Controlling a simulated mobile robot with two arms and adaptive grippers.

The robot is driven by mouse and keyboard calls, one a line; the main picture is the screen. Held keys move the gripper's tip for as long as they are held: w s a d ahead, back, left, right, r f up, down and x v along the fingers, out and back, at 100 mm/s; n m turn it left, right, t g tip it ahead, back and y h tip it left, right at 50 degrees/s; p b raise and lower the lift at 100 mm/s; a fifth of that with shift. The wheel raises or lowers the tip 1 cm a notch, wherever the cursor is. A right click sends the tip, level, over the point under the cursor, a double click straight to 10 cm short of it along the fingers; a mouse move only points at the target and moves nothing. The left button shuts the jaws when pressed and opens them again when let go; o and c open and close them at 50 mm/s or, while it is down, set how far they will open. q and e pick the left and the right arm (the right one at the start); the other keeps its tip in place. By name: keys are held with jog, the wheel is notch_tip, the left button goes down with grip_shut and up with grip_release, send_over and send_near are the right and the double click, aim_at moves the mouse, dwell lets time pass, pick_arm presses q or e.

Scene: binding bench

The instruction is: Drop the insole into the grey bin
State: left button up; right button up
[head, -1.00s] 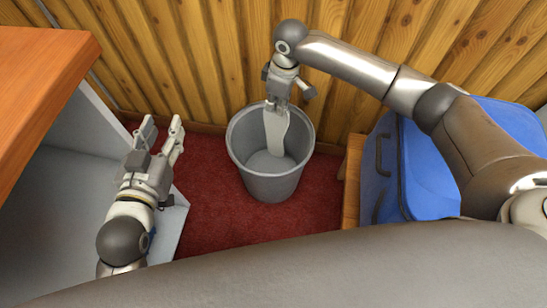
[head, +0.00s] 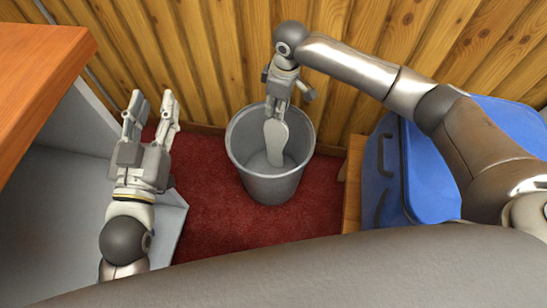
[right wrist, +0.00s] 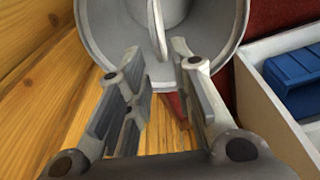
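The grey bin (head: 240,160) stands on the red floor by the wooden wall, and its rim and inner wall also show in the right wrist view (right wrist: 222,45). The pale insole (head: 275,143) hangs or stands upright inside the bin, below my right gripper (head: 277,108). In the right wrist view the insole (right wrist: 158,28) shows edge-on, beyond the spread fingertips of my right gripper (right wrist: 155,58). I cannot tell whether it touches the bin's bottom. My left gripper (head: 152,104) is open and empty, left of the bin.
A wooden tabletop (head: 35,80) and a grey-white open cabinet (head: 60,200) are at the left. A blue case (head: 420,170) sits on a wooden stand (head: 353,180) right of the bin. In the right wrist view, a blue object (right wrist: 295,80) lies in a white-walled compartment.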

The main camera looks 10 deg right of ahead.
jog(key=shift+o, duration=0.7)
